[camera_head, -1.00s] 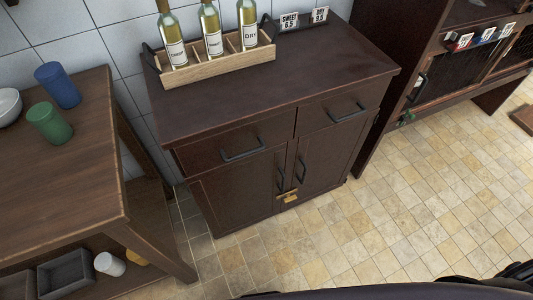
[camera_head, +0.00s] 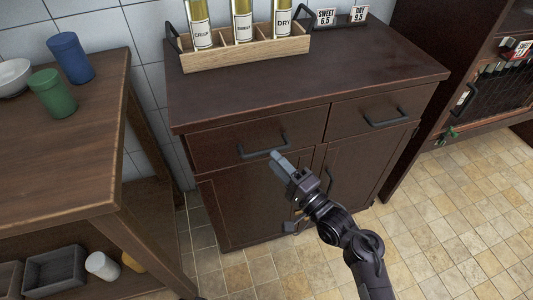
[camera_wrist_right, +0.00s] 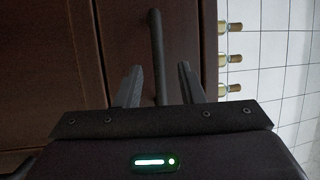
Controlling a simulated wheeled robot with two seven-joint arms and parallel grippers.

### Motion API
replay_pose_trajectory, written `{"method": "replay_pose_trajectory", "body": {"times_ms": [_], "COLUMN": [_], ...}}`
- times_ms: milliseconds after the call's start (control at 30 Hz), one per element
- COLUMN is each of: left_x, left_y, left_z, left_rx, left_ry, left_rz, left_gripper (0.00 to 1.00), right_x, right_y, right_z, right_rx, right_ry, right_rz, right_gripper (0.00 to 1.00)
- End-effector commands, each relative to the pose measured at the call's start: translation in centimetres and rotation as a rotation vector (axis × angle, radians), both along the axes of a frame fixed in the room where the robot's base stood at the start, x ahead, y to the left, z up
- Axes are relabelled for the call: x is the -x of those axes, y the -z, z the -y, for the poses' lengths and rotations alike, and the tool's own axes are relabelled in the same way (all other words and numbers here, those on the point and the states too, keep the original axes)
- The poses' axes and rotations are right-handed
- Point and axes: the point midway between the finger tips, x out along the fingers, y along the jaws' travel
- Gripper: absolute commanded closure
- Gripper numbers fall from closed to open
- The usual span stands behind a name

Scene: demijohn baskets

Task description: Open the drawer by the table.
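The dark wooden cabinet (camera_head: 330,88) has two drawers side by side under its top. The left drawer (camera_head: 215,148), nearer the wooden table (camera_head: 80,150), looks shut. Its dark bar handle (camera_head: 250,154) is on its front, and it shows upright in the right wrist view (camera_wrist_right: 157,45). My left gripper is not in view.
The right drawer (camera_head: 365,118) and the cabinet doors below are shut. A bottle crate (camera_head: 245,53) stands on the cabinet top. Blue (camera_head: 70,58) and green (camera_head: 52,93) cups and a white bowl (camera_head: 12,77) stand on the table. Tiled floor (camera_head: 450,230) is clear at right.

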Motion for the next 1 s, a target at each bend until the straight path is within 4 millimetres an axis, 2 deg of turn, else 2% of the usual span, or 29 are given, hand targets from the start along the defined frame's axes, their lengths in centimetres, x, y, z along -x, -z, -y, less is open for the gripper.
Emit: {"method": "replay_pose_trajectory", "body": {"times_ms": [100,300,633,900,1000], "left_x": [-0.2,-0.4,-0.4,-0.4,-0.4], "left_y": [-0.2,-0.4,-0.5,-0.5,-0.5], "left_z": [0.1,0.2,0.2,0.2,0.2], "left_rx": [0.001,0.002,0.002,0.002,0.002], "left_ry": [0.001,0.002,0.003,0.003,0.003], "left_rz": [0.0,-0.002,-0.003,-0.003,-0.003], "left_gripper": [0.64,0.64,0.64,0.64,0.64], "right_x": [-1.6,-3.2,-3.5,-3.5,-3.5], "right_y": [-0.4,-0.7,-0.7,-0.7,-0.7], "right_z": [-1.3,-2.7,-3.0,-3.0,-3.0], "right_rx": [-0.001,0.003,0.004,0.004,0.004], "right_ry": [0.001,0.001,0.003,0.003,0.003], "right_rz": [0.002,0.0,-0.002,-0.002,-0.001], "right_gripper": [0.65,0.65,0.65,0.99,1.0]}}
